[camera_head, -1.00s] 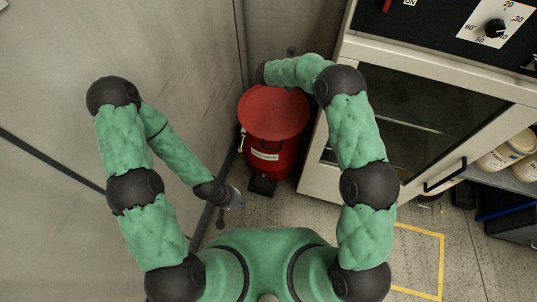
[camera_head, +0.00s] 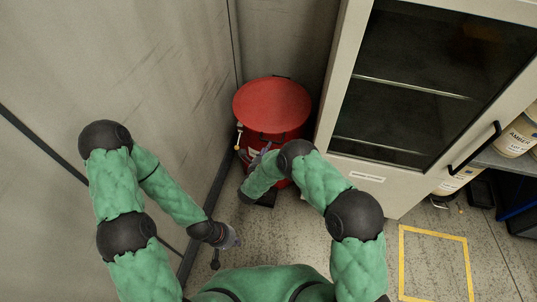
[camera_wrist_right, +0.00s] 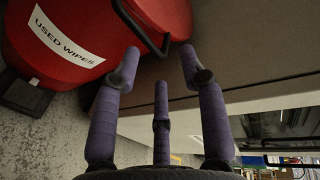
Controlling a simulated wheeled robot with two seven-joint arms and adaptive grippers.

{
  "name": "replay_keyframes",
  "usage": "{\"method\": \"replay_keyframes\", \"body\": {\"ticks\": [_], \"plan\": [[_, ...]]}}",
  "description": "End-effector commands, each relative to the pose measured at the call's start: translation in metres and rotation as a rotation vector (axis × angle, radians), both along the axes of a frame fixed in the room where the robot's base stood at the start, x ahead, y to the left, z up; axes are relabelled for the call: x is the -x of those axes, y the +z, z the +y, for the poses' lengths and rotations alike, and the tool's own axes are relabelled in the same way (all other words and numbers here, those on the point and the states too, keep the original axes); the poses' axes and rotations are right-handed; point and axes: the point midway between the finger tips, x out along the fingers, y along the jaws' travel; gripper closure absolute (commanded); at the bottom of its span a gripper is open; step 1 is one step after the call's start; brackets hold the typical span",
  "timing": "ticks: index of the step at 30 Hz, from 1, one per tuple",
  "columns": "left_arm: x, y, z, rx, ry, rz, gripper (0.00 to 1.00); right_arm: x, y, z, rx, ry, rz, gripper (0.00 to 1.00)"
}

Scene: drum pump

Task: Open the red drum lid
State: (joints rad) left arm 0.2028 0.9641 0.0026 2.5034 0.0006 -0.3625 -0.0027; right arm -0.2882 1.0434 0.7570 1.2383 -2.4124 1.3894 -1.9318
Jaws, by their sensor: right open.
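The red drum (camera_head: 297,138) stands in the corner between the wall and the cabinet. Its round red lid (camera_head: 272,104) lies on top and looks shut. In the right wrist view the drum (camera_wrist_right: 75,18) fills the upper left, with a "USED WIPES" label (camera_wrist_right: 65,38) and a black bar-like handle (camera_wrist_right: 152,42) beside it. My right gripper (camera_head: 263,153) is in front of the drum, below the lid's front edge. Its fingers (camera_wrist_right: 160,65) are spread and empty, near the black bar. My left gripper (camera_head: 231,239) hangs low at the left, away from the drum; its jaws are too small to read.
The pale wall (camera_head: 180,70) closes in on the left. The cabinet (camera_head: 329,100) with a dark glass door stands close to the drum's right. A yellow floor marking (camera_head: 436,230) lies at the right. A shelf with tubs (camera_head: 515,140) is farther right.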

Motion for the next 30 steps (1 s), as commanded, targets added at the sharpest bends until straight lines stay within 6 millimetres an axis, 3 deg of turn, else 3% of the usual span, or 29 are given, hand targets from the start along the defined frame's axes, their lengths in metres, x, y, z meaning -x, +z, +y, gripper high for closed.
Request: {"method": "replay_keyframes", "body": {"ticks": [1,3,10,24,30], "plan": [[0.0,-0.011,0.0,0.0,0.0,-0.001,1.0,0.004,-0.013,0.004,0.015,0.022,-0.006,0.58],[0.0,-0.016,0.0,0.0,0.0,-0.001,1.0,0.009,-0.019,0.009,0.032,0.048,-0.013,0.58],[0.0,-0.021,0.0,0.0,0.0,-0.001,1.0,0.004,-0.024,0.009,0.046,0.068,-0.022,0.58],[0.0,-0.05,0.0,0.0,0.0,-0.001,1.0,-0.066,-0.042,-0.014,0.044,0.067,-0.02,0.58],[0.0,-0.056,0.0,0.0,0.0,0.0,1.0,-0.084,-0.045,-0.02,0.045,0.066,-0.019,0.58]]}}
